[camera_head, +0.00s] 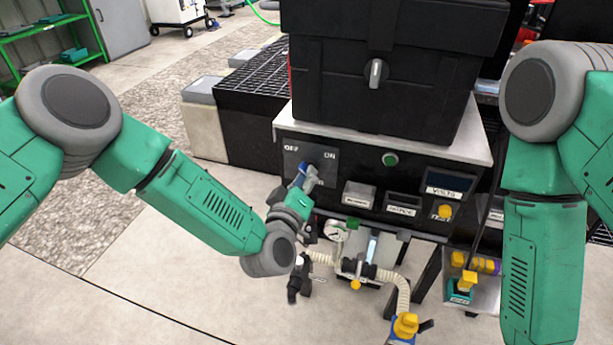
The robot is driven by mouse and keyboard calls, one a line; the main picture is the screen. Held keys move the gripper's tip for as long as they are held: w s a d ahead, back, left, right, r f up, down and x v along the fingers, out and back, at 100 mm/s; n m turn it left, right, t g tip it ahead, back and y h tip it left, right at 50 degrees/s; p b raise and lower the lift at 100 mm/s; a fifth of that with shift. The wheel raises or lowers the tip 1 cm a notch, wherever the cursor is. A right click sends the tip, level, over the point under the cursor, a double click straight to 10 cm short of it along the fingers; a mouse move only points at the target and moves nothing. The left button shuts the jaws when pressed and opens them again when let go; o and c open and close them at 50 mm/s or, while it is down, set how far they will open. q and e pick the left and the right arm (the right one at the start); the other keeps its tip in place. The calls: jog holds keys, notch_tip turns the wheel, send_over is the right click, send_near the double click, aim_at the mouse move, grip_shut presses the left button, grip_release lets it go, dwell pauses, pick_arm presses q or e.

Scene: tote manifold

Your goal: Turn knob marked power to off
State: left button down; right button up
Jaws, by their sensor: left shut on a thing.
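The power panel (292,163) is a dark grey plate at the left of the black console front, with OFF at its upper left and ON at its upper right. My left gripper (309,178) reaches up to this plate from below and is shut on the knob there. The gripper hides most of the knob, so I cannot tell which way it points. The word naming the knob is not readable. My right arm comes down at the right side, and its gripper is out of view.
A black case (390,80) stands on the console top (300,128). To the right of the knob are a green button (390,159), a VOLTS display (447,186) and a yellow TEST knob (445,211). Hoses and a gauge (334,231) sit below. Open floor lies at the left.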

pick_arm(q)
jog(key=c, duration=1.5)
grip_release()
jog(key=shift+s+f, duration=0.1)
jog(key=shift+f, duration=0.1)
jog(key=shift+c, duration=0.2)
jog(key=shift+r, duration=0.1)
jog(key=v, duration=1.2)
